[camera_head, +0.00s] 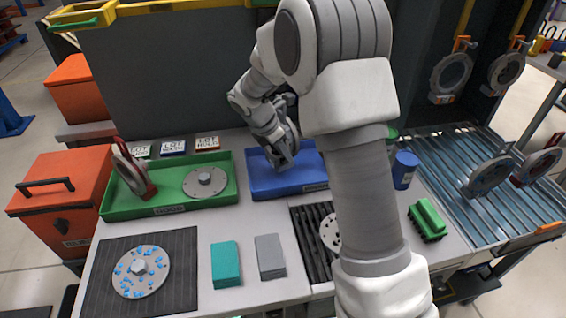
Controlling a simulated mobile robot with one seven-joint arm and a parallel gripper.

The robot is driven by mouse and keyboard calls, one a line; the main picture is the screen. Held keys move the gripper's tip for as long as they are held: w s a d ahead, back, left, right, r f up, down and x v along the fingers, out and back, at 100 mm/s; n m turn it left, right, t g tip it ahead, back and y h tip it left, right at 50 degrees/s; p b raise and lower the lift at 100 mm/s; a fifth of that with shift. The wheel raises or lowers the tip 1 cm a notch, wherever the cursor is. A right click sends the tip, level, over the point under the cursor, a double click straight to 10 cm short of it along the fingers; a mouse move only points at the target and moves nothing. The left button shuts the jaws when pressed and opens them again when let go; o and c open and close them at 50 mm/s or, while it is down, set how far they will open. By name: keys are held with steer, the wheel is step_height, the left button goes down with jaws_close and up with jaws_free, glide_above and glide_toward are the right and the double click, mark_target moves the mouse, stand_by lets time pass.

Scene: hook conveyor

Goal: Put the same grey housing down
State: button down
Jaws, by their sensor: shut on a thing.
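My gripper (284,160) points down over the blue tray (308,184) at the middle of the bench. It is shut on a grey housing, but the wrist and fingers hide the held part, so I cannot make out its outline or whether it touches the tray. Another round grey housing (205,181) lies flat in the green tray (172,210). A housing with a red part (131,167) leans at the left end of that tray. A housing with blue spots (140,271) lies on the black mat (180,290).
My arm hides part of a grey disc (329,234) on the black ribbed rack (310,255). Teal (226,265) and grey (270,257) blocks, a green brush (427,220) and a blue cup (404,170) stand around. Housings hang on hooks (450,75) over the roller conveyor (440,165).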

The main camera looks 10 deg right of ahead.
mark_target(283, 163)
steer(key=shift+w+f+b, duration=0.1)
steer(key=shift+f+b, duration=0.25)
steer(key=shift+f, duration=1.65)
steer(key=c, duration=0.6)
jaws_free()
steer(key=shift+f, duration=0.1)
steer(key=shift+c, duration=0.2)
